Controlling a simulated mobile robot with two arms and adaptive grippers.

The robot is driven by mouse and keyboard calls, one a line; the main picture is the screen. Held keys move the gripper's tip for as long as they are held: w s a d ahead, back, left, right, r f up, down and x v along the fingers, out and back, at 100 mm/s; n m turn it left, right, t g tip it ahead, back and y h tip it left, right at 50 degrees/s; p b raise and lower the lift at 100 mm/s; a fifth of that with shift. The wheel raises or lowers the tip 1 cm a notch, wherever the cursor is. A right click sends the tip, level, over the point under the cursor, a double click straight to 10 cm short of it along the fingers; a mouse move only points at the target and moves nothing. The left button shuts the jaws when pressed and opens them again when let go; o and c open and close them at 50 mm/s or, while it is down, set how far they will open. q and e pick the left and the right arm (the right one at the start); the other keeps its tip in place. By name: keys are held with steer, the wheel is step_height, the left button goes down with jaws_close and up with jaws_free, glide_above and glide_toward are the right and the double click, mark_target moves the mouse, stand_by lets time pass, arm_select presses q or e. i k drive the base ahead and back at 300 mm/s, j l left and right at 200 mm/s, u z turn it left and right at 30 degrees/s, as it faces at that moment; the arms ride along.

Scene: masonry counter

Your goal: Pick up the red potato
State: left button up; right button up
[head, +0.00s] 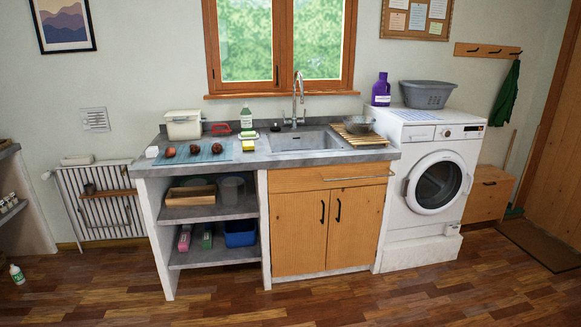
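Three reddish-brown, roundish things that look like potatoes lie in a row on a blue-grey cloth (208,157) at the left of the counter top: a left one (170,152), a middle one (195,149) and a right one (217,148). They are small in the head view, and I cannot tell which is the reddest. Neither of my grippers shows in the head view. The counter stands some way off across the floor.
The grey counter (375,154) holds a sink (304,140), a white bin (183,126), a soap bottle (246,118), a red object (221,129) and a slatted rack (362,139). A washing machine (432,185) stands at right. The wooden floor (330,300) in front is clear.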

mark_target(194, 148)
steer(key=i, duration=1.05)
steer(key=i+z, duration=0.1)
steer(key=i, duration=0.95)
steer(key=i+j+u, duration=0.15)
steer(key=i+j, duration=0.2)
steer(key=i+j+u, duration=0.1)
steer(key=i+j, duration=0.2)
steer(key=i, duration=0.2)
